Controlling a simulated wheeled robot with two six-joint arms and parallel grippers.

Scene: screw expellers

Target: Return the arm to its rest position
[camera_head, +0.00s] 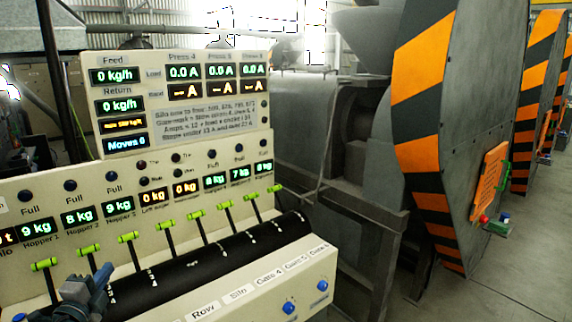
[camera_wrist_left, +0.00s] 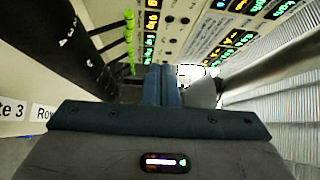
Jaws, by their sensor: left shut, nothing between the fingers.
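My left gripper (camera_head: 103,273) shows at the lower left of the head view, in front of the control panel's lever row, with its fingers together and nothing between them. In the left wrist view its blue-grey fingers (camera_wrist_left: 162,85) are side by side and closed, pointing toward the panel. The green-handled levers (camera_head: 128,237) stand in a row on a black drum (camera_head: 190,268). The gripper overlaps the left end of this row in the picture; I cannot tell whether it touches a lever. My right gripper is not in view.
The cream control panel (camera_head: 180,128) with lit displays fills the left side. Blue buttons (camera_head: 289,308) sit on its front ledge. Machines with orange-and-black striped covers (camera_head: 421,68) stand to the right. Grey floor (camera_head: 520,255) lies open at the lower right.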

